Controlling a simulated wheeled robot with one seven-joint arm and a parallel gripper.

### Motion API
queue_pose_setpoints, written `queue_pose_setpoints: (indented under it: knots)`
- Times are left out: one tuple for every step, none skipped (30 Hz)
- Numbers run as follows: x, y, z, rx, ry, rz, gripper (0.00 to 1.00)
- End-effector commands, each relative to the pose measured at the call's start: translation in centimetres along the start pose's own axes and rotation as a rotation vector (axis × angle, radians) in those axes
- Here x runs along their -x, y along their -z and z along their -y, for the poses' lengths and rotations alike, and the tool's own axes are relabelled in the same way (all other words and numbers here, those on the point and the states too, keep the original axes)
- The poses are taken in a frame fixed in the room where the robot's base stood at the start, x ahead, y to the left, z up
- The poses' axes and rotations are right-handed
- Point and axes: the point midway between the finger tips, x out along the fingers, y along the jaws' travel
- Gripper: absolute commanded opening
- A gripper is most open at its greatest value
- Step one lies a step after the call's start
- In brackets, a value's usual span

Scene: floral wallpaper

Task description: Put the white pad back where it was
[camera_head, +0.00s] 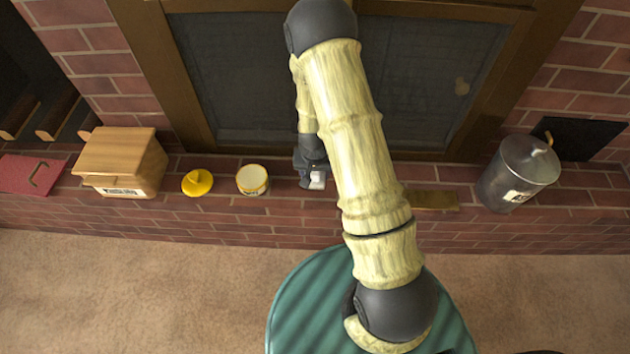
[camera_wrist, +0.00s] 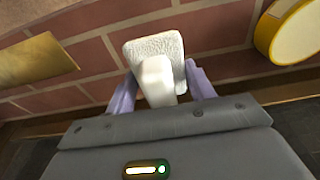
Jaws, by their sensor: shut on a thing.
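The white pad (camera_wrist: 155,48) has a square, textured face and a smooth white handle block. My gripper (camera_wrist: 158,88) is shut on the handle, with one finger at each side. In the head view the pad (camera_head: 317,180) is a small white patch at the tip of my gripper (camera_head: 311,184), over the brick ledge (camera_head: 355,196). My arm hides part of the ledge to its right. I cannot tell whether the pad touches the bricks or hangs just above them.
Left of my gripper are a yellow-rimmed tin (camera_head: 252,181), a yellow knobbed lid (camera_head: 197,183), a wooden box (camera_head: 120,165) and a red board (camera_head: 30,174). Right are a flat brass plate (camera_head: 436,201) and a metal bin (camera_head: 518,174). A dark framed screen (camera_head: 250,80) stands behind.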

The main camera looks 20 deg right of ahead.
Motion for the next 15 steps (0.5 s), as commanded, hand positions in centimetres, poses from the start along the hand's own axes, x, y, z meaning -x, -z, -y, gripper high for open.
queue_pose_setpoints:
  knots:
    - [0.1, 0.0, 0.0, 0.0, 0.0, 0.0, 0.29]
    - [0.1, 0.0, 0.0, 0.0, 0.0, 0.0, 0.29]
    - [0.1, 0.0, 0.0, 0.0, 0.0, 0.0, 0.29]
    - [0.1, 0.0, 0.0, 0.0, 0.0, 0.0, 0.29]
    - [0.0, 0.0, 0.0, 0.0, 0.0, 0.0, 0.29]
    - [-0.3, -0.1, 0.0, 0.0, 0.0, 0.0, 0.29]
    - [-0.6, -0.1, 0.0, -0.001, 0.0, 0.0, 0.29]
    - [-1.0, -0.2, 0.0, -0.001, 0.0, 0.001, 0.29]
    - [-1.7, -0.3, 0.0, -0.001, -0.001, 0.002, 0.29]
    - [-2.2, -0.5, 0.0, -0.001, -0.001, 0.003, 0.29]
    - [-2.8, -0.5, 0.0, -0.001, 0.0, 0.003, 0.29]
    - [-3.5, -0.7, 0.0, -0.001, 0.0, 0.003, 0.29]
    - [-4.1, -0.7, 0.0, -0.001, 0.0, 0.003, 0.29]
    - [-4.6, -0.8, 0.0, -0.001, 0.0, 0.002, 0.29]
    - [-4.9, -0.6, 0.0, -0.001, 0.001, -0.001, 0.29]
